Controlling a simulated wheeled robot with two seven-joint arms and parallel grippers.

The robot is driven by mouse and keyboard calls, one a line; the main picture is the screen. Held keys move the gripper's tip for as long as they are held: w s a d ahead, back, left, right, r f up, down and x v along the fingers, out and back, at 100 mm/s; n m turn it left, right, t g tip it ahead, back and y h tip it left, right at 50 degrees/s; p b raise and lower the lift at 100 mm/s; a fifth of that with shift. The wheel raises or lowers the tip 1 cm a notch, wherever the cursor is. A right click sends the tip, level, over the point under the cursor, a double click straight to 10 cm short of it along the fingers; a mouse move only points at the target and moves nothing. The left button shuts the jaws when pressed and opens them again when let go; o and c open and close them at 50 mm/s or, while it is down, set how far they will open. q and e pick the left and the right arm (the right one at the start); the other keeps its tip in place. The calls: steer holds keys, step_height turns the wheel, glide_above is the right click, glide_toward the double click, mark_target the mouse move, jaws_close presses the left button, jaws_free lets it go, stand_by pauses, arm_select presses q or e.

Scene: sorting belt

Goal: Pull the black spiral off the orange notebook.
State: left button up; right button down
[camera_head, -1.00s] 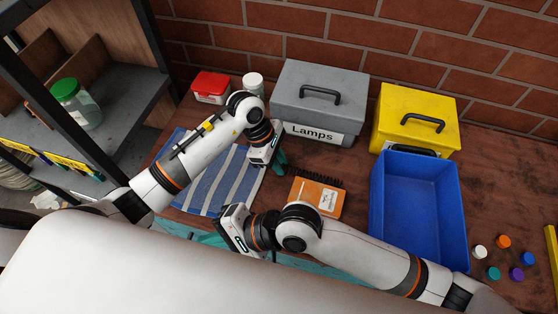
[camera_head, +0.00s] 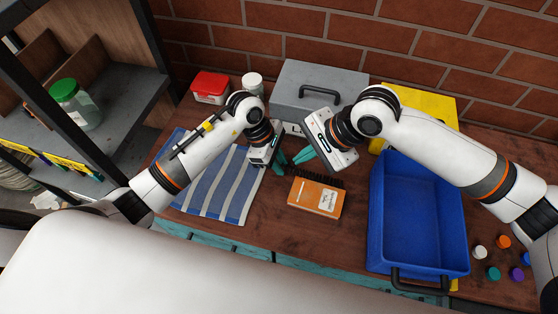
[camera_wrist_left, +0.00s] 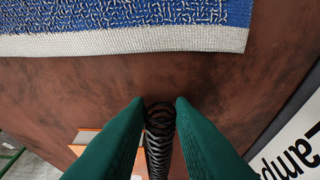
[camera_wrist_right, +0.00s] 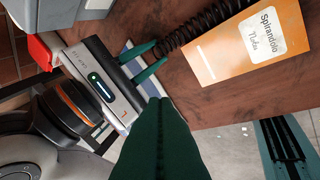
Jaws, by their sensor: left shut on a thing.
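The orange notebook (camera_head: 308,196) lies on the brown table, with a pale label on its cover. Its black spiral (camera_wrist_right: 200,26) runs along the notebook's edge, and one end sticks out past it. My left gripper (camera_wrist_left: 158,102) is shut on that protruding end; the coils show between its green fingers. The notebook's orange corner (camera_wrist_left: 85,137) shows at the lower left of the left wrist view. My right gripper (camera_wrist_right: 160,103) is shut and empty, with its fingers together. In the head view it hangs above the table behind the notebook, close to the left gripper.
A blue bin (camera_head: 418,262) stands right of the notebook, with several colored caps beside it. A grey Lamps box (camera_head: 300,88) and a yellow box (camera_head: 440,105) stand behind. A striped blue cloth (camera_head: 215,185) lies left. Bare table surrounds the notebook's front.

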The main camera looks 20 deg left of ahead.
mark_target(327, 203)
steer(key=d+f+h, duration=0.1)
steer(key=d+h, duration=0.1)
steer(key=s+d+f+h, duration=0.1)
steer(key=d+f+h, duration=0.1)
steer(key=s+d+f+n+h, duration=0.1)
steer(key=d+f+h, duration=0.1)
steer(key=d, duration=0.1)
steer(key=shift+s, duration=0.2)
step_height(327, 203, down, 6)
steer(key=shift+r, duration=0.1)
arm_select(q)
steer(key=shift+s+d, duration=0.1)
arm_select(e)
steer(key=shift+s+d+f, duration=0.15)
steer(key=shift+f, duration=0.1)
